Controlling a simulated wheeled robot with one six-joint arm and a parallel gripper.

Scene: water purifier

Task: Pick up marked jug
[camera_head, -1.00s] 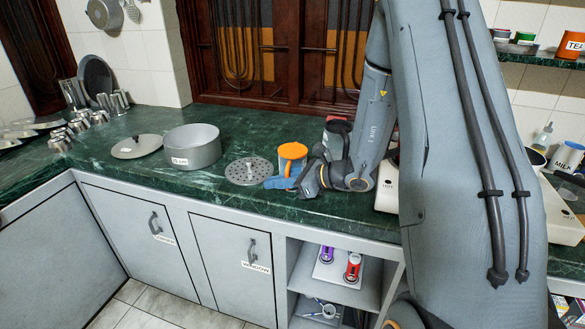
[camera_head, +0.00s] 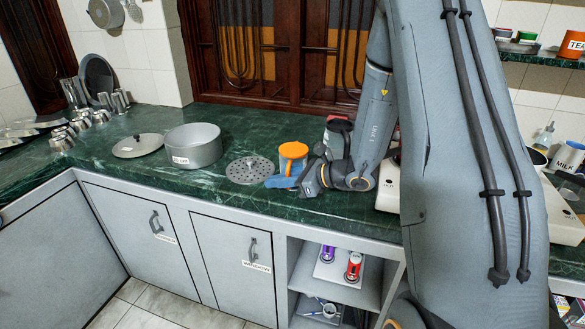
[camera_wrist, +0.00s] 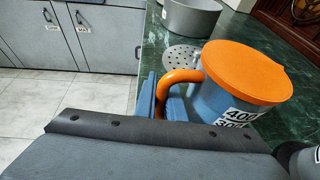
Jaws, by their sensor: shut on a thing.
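The marked jug has an orange lid and handle and a blue-grey body. It stands upright at the counter's front in the head view (camera_head: 292,153). In the wrist view the jug (camera_wrist: 245,75) shows black-on-white labels, one reading 400, and its handle at the left. My gripper (camera_head: 283,182) is at the jug's lower front in the head view. Its blue fingers (camera_wrist: 160,97) are shut on the jug's handle in the wrist view. Part of the grip is hidden behind the dark gripper body.
A perforated metal disc (camera_head: 250,171) lies left of the jug. A grey pot (camera_head: 193,147) and a lid (camera_head: 137,146) stand farther left on the green counter (camera_head: 215,190). A white hot plate (camera_head: 388,187) is to the right, partly behind my arm.

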